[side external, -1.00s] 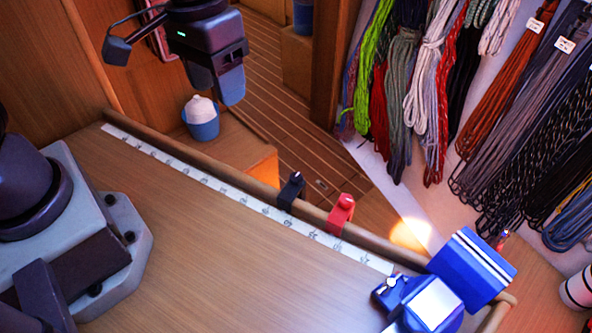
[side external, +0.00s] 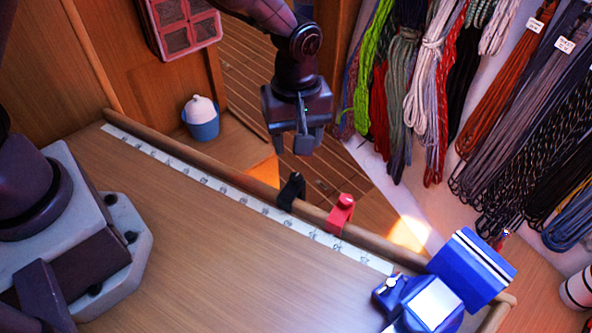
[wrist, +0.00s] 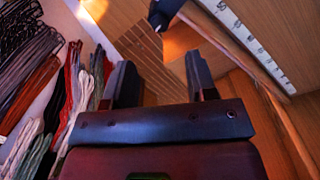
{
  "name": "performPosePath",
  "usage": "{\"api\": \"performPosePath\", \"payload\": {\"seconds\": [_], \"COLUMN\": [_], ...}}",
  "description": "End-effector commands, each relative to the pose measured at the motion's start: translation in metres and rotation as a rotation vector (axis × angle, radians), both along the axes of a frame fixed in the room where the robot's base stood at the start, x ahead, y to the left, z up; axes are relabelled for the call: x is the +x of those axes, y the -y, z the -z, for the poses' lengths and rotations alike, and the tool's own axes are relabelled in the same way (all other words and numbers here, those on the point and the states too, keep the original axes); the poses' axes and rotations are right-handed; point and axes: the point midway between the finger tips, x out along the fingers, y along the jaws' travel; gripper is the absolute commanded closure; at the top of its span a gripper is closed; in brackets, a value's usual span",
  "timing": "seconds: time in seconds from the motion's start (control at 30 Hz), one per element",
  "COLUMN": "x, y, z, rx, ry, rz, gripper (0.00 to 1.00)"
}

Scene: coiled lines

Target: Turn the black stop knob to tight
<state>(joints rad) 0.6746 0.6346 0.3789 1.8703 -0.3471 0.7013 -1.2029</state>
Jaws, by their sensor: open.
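The black stop (side external: 291,191) with its knob on top is clamped on the wooden rail (side external: 232,179) along the table's far edge. A red stop (side external: 340,212) sits on the same rail just to its right. My gripper (side external: 302,146) hangs above and slightly beyond the black stop, pointing down, open and empty, apart from it. In the wrist view my two fingers (wrist: 160,85) stand apart with nothing between them. The black stop (wrist: 163,12) shows at the top edge there, cut off by the frame. I cannot read the knob's turn position.
A numbered white scale strip (side external: 211,185) runs along the table beside the rail. A blue vise-like block (side external: 470,268) stands at the right end. Hanging coiled ropes (side external: 430,85) fill the wall at upper right. The tabletop (side external: 230,260) is largely clear.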

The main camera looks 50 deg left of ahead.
Motion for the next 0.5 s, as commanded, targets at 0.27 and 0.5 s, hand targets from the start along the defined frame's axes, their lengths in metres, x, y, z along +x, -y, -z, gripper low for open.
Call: {"api": "performPosePath", "payload": {"seconds": [0.27, 0.5], "x": [-0.001, -0.001], "y": [-0.001, 0.0], "z": [0.059, 0.087], "rx": [0.002, 0.001], "ry": [-0.004, -0.002], "rz": [0.001, 0.003], "gripper": [0.48, 0.48]}}
